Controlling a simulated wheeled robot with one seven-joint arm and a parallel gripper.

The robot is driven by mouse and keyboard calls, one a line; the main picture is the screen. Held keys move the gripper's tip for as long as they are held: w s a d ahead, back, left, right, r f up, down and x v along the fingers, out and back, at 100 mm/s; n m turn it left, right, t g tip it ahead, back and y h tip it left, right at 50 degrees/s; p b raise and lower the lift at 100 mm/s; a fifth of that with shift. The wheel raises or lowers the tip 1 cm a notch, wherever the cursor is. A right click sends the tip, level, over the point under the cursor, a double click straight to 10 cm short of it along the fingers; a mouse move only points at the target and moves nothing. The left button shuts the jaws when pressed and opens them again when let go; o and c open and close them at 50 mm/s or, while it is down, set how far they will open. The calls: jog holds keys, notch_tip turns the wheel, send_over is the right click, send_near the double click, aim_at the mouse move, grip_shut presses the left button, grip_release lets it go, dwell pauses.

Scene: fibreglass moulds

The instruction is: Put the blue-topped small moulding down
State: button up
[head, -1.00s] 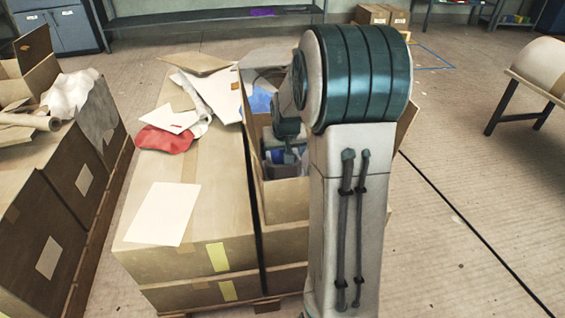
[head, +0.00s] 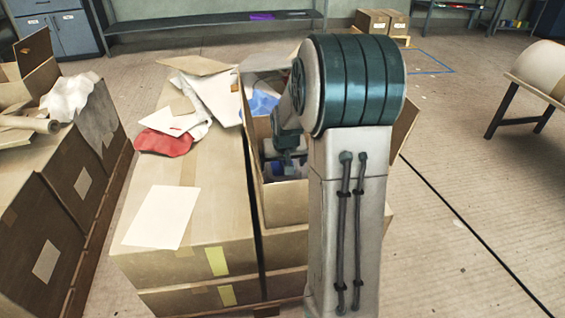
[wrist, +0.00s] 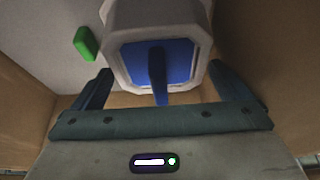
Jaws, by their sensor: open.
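The blue-topped small moulding (wrist: 132,58) is pale and many-sided, with a blue top and a narrow blue tab standing out from it. In the wrist view it is just beyond my gripper (wrist: 160,82). My gripper is open, with one finger to each side of the tab and a gap on both sides. My arm hides much of the box. I cannot tell exactly what the moulding rests on.
A green block (wrist: 86,42) lies left of the moulding on a pale surface. Brown box walls (wrist: 262,60) rise close on both sides. A closed carton (head: 215,210) with papers and a red cloth (head: 165,143) stands left of the box.

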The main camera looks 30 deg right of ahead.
jog(key=p+v, duration=0.3)
jog(key=v, duration=0.8)
jog(key=shift+s+r, duration=0.2)
jog(key=shift+r, duration=0.1)
jog(key=shift+a+r, duration=0.1)
